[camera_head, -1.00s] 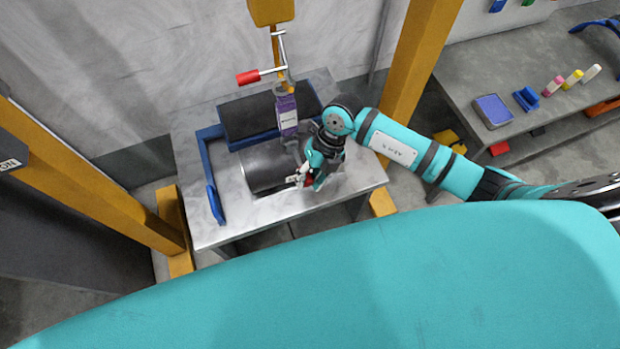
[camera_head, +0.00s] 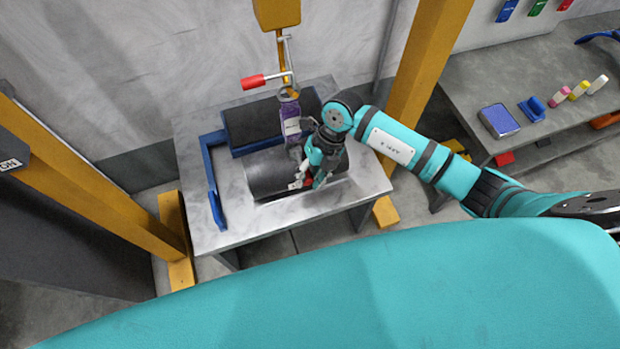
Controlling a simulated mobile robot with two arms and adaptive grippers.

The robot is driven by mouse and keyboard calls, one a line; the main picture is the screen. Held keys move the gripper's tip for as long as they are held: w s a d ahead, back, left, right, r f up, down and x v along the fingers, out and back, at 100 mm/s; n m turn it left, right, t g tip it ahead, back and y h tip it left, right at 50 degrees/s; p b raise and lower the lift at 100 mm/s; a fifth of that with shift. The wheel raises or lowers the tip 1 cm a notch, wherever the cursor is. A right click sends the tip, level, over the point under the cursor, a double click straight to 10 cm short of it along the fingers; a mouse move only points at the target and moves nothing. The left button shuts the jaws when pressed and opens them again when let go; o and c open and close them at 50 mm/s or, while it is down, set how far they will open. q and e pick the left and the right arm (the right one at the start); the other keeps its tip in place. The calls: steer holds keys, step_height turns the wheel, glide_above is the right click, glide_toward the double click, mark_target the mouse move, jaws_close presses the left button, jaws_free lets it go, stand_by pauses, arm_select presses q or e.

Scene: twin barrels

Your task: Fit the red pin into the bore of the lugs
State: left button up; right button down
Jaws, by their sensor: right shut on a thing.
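My right gripper (camera_head: 309,182) comes in from the right over the workbench and is at the front side of the dark barrel (camera_head: 268,178). It is shut on a small red thing, likely the red pin (camera_head: 307,182), mostly hidden by the fingers. A white patch shows just left of it. The lugs and their bore cannot be made out at this size; my gripper and wrist cover that part of the barrel. My left gripper is not in view.
A purple hoist unit (camera_head: 289,112) with a red-handled lever (camera_head: 253,81) hangs above the barrel from a yellow beam (camera_head: 277,13). A blue frame (camera_head: 212,180) edges the bench's left. A yellow post (camera_head: 415,80) stands near my right arm.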

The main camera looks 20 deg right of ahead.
steer(key=shift+w+b, duration=0.5)
steer(key=shift+w, duration=0.55)
steer(key=shift+s, duration=0.15)
steer(key=shift+s+r+p, duration=0.1)
steer(key=shift+s+p, duration=0.7)
steer(key=shift+s, duration=0.1)
steer(key=shift+s+p, duration=0.6)
steer(key=shift+s, duration=0.5)
steer(key=shift+p, duration=0.3)
stand_by(0.4)
steer(key=shift+w+b, duration=1.2)
steer(key=shift+w, duration=1)
steer(key=c, duration=1)
jaws_free()
steer(key=shift+o, duration=0.2)
